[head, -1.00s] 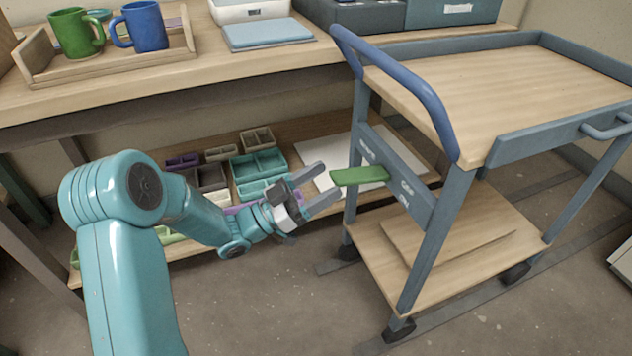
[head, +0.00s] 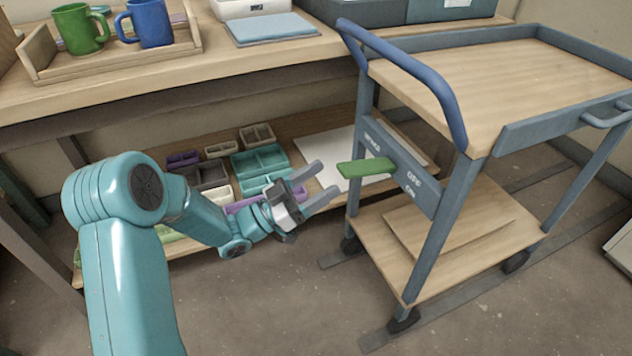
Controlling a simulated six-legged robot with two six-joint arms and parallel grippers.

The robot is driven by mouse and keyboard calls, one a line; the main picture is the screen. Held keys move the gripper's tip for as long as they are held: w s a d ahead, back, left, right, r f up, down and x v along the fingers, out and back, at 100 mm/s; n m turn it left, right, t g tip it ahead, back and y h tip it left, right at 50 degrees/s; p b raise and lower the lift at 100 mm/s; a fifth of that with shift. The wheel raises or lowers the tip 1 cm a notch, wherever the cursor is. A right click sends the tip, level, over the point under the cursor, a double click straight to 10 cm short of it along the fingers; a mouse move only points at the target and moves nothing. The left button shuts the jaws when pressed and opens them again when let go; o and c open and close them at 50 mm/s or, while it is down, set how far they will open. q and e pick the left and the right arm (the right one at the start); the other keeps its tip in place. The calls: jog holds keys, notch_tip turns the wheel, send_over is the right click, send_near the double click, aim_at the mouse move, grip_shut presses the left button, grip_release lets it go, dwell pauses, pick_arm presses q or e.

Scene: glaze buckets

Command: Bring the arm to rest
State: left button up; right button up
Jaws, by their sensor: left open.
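My left arm (head: 130,235) comes in from the lower left and reaches toward the middle of the head view. My left gripper (head: 328,182) is open, with nothing between its two grey fingers. It is just left of the green lever (head: 366,168) on the cart's end panel, with a small gap between the fingertips and the lever. The lever sticks out to the left from a grey-blue panel (head: 400,160) with white lettering. My right gripper is not in view.
A wheeled cart (head: 520,85) with a blue handle (head: 415,75) stands at the right. A workbench (head: 130,95) holds a wooden tray (head: 110,68) with a green mug (head: 78,30) and a blue mug (head: 150,22). Small bins (head: 260,160) sit on the shelf below. The floor in front is clear.

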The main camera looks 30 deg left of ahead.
pick_arm(q)
jog(key=d+r+n+g+y+p, duration=0.5)
jog(key=d+r+p, duration=0.9)
jog(key=p, duration=1.8)
jog(key=s+f+n+g+y+p, duration=0.1)
jog(key=s+f+g+p, duration=0.1)
jog(key=s, duration=0.6)
jog(key=s+f+n+g+y+p, duration=0.2)
jog(key=s+f+g+p, duration=0.1)
jog(key=s+g, duration=0.3)
jog(key=s+f+n+g+y+p, duration=0.1)
jog(key=s+f+g+y+p, duration=0.1)
jog(key=s, duration=0.7)
jog(key=shift+s+a+f+n+g+p, duration=0.4)
jog(key=shift+f+g+p, duration=0.3)
jog(key=shift+f+g, duration=0.4)
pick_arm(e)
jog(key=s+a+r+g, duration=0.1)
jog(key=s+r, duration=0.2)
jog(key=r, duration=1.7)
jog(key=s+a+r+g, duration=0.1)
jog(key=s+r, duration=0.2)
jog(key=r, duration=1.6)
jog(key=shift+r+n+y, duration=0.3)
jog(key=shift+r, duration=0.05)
